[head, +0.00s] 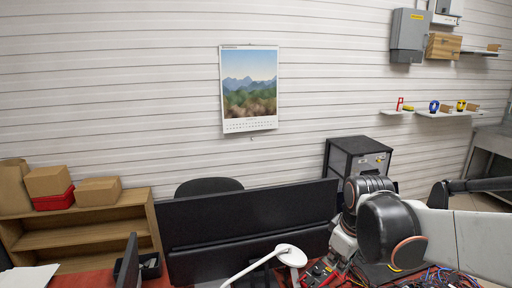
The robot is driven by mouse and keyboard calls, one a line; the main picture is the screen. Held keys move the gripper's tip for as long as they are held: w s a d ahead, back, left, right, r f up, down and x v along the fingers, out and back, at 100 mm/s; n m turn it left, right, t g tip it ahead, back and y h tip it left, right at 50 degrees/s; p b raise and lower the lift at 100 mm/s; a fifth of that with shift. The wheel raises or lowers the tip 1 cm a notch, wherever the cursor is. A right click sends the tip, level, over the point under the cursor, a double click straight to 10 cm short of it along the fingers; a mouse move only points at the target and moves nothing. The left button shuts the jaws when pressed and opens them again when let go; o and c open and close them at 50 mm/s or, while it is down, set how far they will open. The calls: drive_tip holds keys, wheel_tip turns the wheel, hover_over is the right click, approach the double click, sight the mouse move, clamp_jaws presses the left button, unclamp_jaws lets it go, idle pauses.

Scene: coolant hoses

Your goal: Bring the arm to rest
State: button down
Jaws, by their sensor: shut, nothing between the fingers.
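Parts of my arm fill the lower right of the head view, as thick black joints and pale links. They stand in front of the right end of the desk and hide part of it. I cannot make out my gripper or its fingertips in this view.
A red-topped desk (98,280) carries wide dark monitors (250,220), a white lamp (291,255) and tangled wires (455,279). A wooden shelf (85,234) with boxes stands left, a black cabinet (343,160) behind. A calendar (249,88) hangs on the wall.

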drive_tip(key=s+r+m+t, duration=0.3)
drive_tip(key=s+m, duration=0.5)
drive_tip(key=s, duration=0.6)
drive_tip(key=shift+s+a+t, duration=0.25)
drive_tip(key=shift+s+t, duration=0.15)
